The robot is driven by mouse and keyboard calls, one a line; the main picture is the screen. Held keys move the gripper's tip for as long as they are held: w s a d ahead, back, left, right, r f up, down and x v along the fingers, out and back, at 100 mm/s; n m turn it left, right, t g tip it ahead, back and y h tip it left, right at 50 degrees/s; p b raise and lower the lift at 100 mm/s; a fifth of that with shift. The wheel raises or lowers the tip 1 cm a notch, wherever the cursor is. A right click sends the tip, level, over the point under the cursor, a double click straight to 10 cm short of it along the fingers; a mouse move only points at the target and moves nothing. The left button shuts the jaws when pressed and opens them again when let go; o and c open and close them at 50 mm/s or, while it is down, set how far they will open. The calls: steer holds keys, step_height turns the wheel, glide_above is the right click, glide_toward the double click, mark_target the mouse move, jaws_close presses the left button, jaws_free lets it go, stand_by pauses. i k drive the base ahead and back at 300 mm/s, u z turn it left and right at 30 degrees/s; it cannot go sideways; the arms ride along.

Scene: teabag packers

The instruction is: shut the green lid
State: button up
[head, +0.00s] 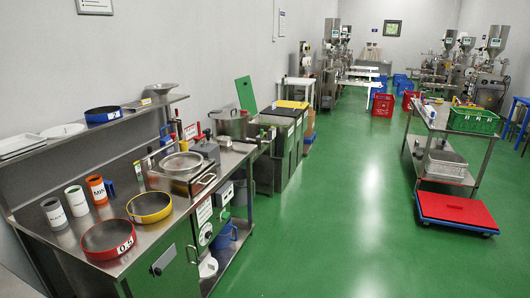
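The green lid (246,95) stands open, tilted up near vertical, in the head view left of centre. It rises at the back of a grey bin (265,160) at the far end of the steel workbench. The inside of the bin under the green lid is mostly hidden from here. My gripper is not in view.
Open green floor (350,215) lies right of the bench and bins. A steel cart (440,118) and a red-topped dolly (455,210) stand on the right.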

mark_target(243, 85)
steer(key=z, duration=0.75)
steer(key=i, duration=3.55)
